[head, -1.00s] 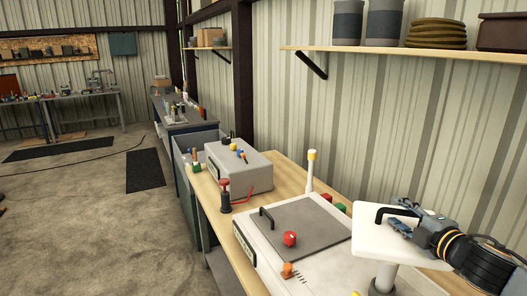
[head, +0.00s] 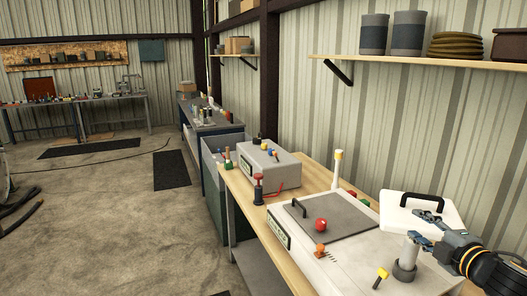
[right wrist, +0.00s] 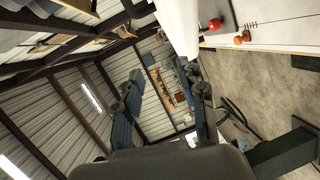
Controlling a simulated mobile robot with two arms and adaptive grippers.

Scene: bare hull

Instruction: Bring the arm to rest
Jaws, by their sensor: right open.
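My right gripper (head: 416,226) is at the right of the head view, open and empty, with its fingers pointing left. A white lid or plate with a black handle (head: 420,208) is just behind its fingers; I cannot tell whether they touch. A short grey-white cylinder in a dark collar (head: 405,262) stands below the fingers on the white machine (head: 345,262). In the right wrist view the two fingers (right wrist: 164,78) are spread, with a white surface (right wrist: 178,25) beyond their tips. My left gripper is not in view.
The bench carries a red knob (head: 320,225), an orange knob (head: 320,250), a yellow-tipped lever (head: 381,277), a white post (head: 337,170) and a grey box (head: 270,165). A shelf (head: 430,63) with canisters hangs above. The floor at left is largely open.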

